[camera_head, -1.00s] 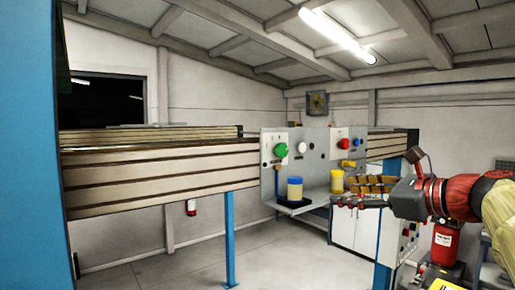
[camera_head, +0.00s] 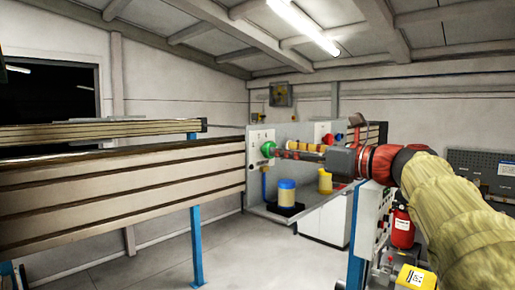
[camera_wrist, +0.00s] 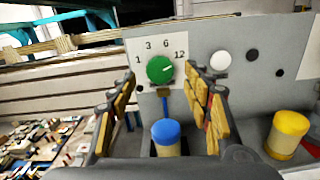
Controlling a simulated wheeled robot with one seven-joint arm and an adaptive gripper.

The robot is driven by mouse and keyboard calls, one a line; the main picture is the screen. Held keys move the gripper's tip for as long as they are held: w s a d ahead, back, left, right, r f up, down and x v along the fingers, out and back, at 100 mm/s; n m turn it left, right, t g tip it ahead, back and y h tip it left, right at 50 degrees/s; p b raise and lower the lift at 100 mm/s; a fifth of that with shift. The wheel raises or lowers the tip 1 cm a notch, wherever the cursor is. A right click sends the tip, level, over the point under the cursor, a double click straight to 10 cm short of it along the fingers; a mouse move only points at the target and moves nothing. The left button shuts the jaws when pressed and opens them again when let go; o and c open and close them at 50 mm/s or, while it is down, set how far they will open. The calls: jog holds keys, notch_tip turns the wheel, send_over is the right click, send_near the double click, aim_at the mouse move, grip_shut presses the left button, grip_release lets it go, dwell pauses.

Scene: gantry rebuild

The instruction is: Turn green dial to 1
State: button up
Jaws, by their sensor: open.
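The green dial (camera_wrist: 160,69) is mounted on a white plate (camera_wrist: 147,50) marked 1, 3, 6 and 12, with 1 at left and 12 at right. A pale mark shows on its face, but I cannot tell its setting for sure. In the head view the dial (camera_head: 268,149) is just beyond my fingertips. My gripper (camera_wrist: 155,80) is open, its yellow-padded fingers left and right of the dial in the wrist view. I cannot tell whether they touch it. The gripper (camera_head: 284,153) comes from the right in the head view.
A blue-lidded jar (camera_wrist: 166,137) stands below the dial and a yellow cup (camera_wrist: 287,134) to its right. A slatted beam (camera_head: 120,185) runs left of the panel.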

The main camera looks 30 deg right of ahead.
aim_at(264, 149)
jog(key=shift+p+x, duration=0.4)
jog(key=shift+x, duration=1.85)
jog(key=c, duration=1.2)
jog(key=shift+o, duration=0.2)
